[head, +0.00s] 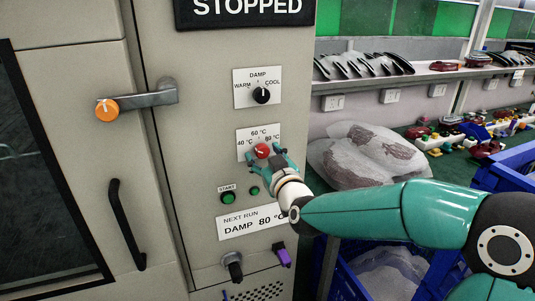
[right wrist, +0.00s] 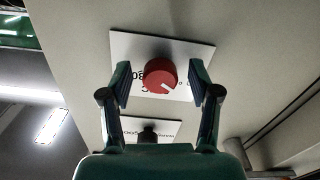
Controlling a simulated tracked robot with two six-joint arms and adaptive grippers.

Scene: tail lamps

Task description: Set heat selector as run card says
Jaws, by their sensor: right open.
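The heat selector is a red round knob (head: 262,150) on a white plate (head: 244,153) marked 40, 60 and 80 °C. In the right wrist view the red knob (right wrist: 158,74) has a white mark toward the lower right; that view is upside down, so the mark appears to point to the 40 °C side. The run card (head: 240,226) below reads NEXT RUN DAMP 80 °C. My right gripper (head: 265,157) is open, with its fingers on either side of the knob. In the wrist view gaps show between knob and fingers. My left gripper is not in view.
Above is a black WARM/DAMP/COOL knob (head: 261,95). A green START button (head: 228,198) sits below left. A black knob (head: 232,266) and a purple lever (head: 281,256) are lower. A door handle (head: 124,225) and an orange-ended lever (head: 140,99) project at left. Blue crates (head: 340,274) stand right.

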